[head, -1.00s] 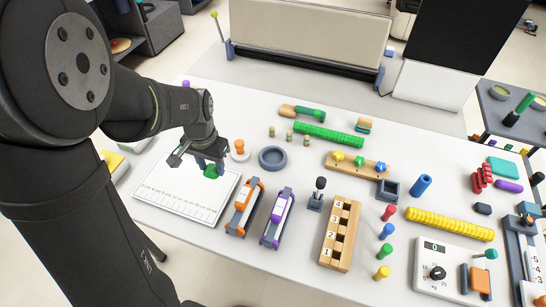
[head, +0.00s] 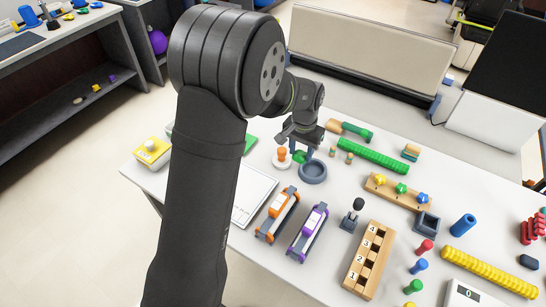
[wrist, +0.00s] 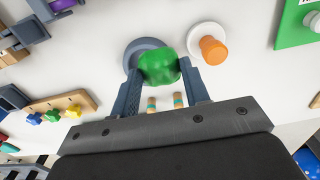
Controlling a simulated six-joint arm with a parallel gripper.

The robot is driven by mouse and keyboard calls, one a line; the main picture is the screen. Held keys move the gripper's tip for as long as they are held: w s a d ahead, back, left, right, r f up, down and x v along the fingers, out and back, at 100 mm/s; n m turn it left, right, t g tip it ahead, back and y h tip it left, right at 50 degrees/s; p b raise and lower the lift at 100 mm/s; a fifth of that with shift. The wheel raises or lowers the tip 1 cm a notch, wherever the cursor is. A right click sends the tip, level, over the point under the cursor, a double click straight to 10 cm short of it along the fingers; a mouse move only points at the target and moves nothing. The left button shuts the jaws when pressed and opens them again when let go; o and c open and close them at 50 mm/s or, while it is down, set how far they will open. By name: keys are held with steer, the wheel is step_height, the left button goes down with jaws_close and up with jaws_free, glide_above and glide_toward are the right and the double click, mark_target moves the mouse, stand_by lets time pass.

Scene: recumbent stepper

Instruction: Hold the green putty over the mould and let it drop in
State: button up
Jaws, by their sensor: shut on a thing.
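My gripper (head: 303,146) is shut on the green putty (head: 299,157). In the wrist view the putty (wrist: 158,67) is a rounded lump squeezed between the two fingers. The mould, taken to be the round blue-grey dish (head: 314,174), is on the white table just below the putty. In the wrist view the dish (wrist: 132,54) shows behind the putty, which hides part of it; its rim sticks out to the left of the putty. The putty is held above the table, near the dish's far-left side in the head view.
An orange-knobbed white piece (head: 282,158) stands close left of the dish; it also shows in the wrist view (wrist: 211,48). Small striped pegs (head: 349,157) stand behind. Orange (head: 277,216) and purple (head: 308,230) frames lie in front. A square grey box (head: 427,222) is further right.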

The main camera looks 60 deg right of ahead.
steer(key=shift+s+d+f, duration=0.6)
steer(key=shift+d+f, duration=0.05)
steer(key=shift+f, duration=0.4)
steer(key=shift+s+d+f, duration=0.55)
steer(key=shift+d+f, duration=0.1)
steer(key=shift+f, duration=0.45)
steer(key=shift+s+d+f, duration=0.6)
steer(key=shift+d+f, duration=0.05)
steer(key=shift+f, duration=0.4)
steer(key=o, duration=1.1)
steer(key=shift+c, duration=0.2)
step_height(320, 180, up, 18)
steer(key=shift+f, duration=0.25)
